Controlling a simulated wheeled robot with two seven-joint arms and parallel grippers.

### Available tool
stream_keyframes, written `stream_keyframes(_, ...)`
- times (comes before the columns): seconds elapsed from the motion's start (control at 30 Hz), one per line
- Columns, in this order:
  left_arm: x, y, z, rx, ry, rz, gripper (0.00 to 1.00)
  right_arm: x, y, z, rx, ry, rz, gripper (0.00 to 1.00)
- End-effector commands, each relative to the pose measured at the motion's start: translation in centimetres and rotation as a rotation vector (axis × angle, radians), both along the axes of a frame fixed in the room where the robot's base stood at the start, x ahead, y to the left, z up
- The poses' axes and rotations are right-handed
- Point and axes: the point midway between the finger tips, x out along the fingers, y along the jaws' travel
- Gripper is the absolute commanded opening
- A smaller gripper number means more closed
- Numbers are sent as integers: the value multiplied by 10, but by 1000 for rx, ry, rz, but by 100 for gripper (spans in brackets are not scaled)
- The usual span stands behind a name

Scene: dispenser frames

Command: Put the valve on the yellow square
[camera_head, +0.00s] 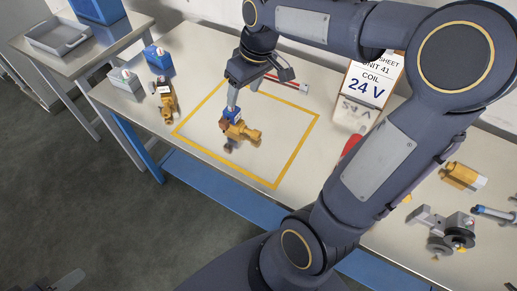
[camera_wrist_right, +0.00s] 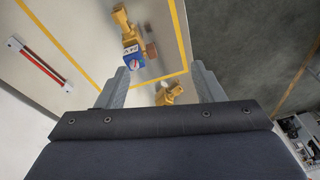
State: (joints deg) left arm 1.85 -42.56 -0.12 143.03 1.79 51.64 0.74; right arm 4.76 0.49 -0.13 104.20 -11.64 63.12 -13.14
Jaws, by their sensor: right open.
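A brass valve (camera_head: 240,132) with a blue top block sits inside the yellow square (camera_head: 276,184), a taped outline on the bench. In the right wrist view this valve (camera_wrist_right: 122,22) shows near the top; its blue block bears a white label, apparently 24 V. My right gripper (camera_head: 231,103) is open just above the blue block in the head view. In the right wrist view the right gripper's fingers (camera_wrist_right: 163,86) are wide apart, with the valve beyond them. A second brass valve (camera_head: 168,103) stands outside the square's left edge. My left gripper (camera_head: 68,281) barely shows at the bottom left.
A red-and-black tool (camera_wrist_right: 40,65) lies at the back. Brass and metal parts (camera_head: 460,175) lie right.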

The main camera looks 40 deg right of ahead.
Motion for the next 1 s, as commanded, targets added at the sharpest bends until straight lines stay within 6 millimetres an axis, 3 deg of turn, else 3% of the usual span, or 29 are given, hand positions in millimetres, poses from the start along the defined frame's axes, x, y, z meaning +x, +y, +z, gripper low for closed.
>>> stream_keyframes(0.03,0,0,0,0,0,0,36,-28,9,7,34,-39,-39,62)
stream_keyframes(0.2,0,0,0,0,0,0,36,-106,42,5,160,-138,-171,62)
stream_keyframes(0.3,0,0,0,0,0,0,36,-138,59,-6,222,-176,-233,62)
stream_keyframes(0.4,0,0,0,0,0,0,36,-158,71,-17,267,-202,-275,62)
stream_keyframes(0.57,0,0,0,0,0,0,36,-170,79,-25,298,-217,-305,62)
stream_keyframes(1.0,0,0,0,0,0,0,36,-170,79,-26,298,-216,-306,62)
